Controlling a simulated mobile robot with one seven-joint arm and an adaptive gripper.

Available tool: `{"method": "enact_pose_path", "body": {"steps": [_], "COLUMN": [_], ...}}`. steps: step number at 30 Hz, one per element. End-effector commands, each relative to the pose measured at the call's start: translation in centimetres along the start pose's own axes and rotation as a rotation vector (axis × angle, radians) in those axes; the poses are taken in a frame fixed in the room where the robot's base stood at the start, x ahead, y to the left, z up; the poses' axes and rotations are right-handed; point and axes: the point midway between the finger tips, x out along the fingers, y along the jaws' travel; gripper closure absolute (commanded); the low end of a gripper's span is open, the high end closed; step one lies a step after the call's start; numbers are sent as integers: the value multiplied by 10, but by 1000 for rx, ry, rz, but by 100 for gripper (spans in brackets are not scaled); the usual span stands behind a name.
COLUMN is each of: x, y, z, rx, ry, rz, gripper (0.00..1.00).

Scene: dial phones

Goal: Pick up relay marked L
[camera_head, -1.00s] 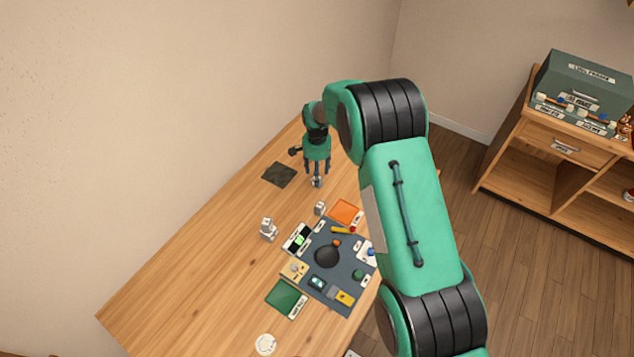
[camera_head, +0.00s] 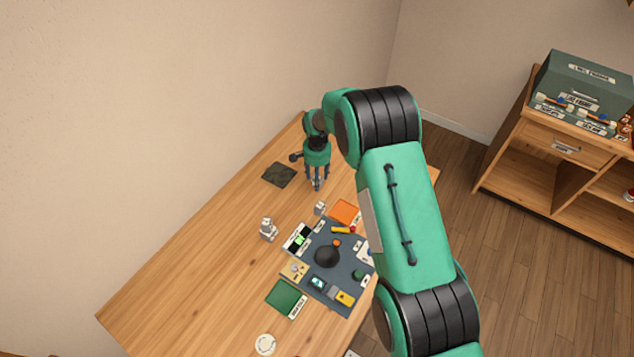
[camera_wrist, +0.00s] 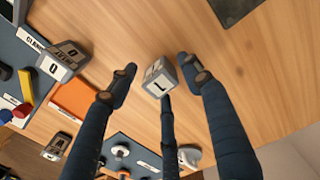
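The relay marked L (camera_wrist: 157,82) is a small grey-white block with a black L on a white label. In the wrist view it stands on the wooden table between my fingers. My gripper (camera_wrist: 160,67) is open around it, with a dark finger on each side and a third finger below it in the picture. Gaps show between the side fingers and the block. In the head view my gripper (camera_head: 317,184) points down over the table, and its fingers mostly hide the relay.
A similar block marked O (camera_wrist: 60,64) stands beside the orange mat (camera_wrist: 82,100). A dark square (camera_head: 279,174) lies left of my gripper. The grey-blue board (camera_head: 318,257) holds several small parts. A grey figure-like piece (camera_head: 268,229) stands left of it. Bare table (camera_head: 220,245) lies further left.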

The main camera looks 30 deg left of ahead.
Motion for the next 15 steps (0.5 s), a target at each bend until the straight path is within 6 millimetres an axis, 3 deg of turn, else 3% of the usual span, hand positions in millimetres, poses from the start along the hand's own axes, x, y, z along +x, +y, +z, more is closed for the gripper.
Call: {"method": "enact_pose_path", "body": {"steps": [1, 6, 15], "x": [0, 0, -1], "y": [0, 0, 0], "z": [0, 0, 0], "rx": [0, 0, 0], "ry": [0, 0, 0], "rz": [0, 0, 0], "gripper": [65, 99, 100]}}
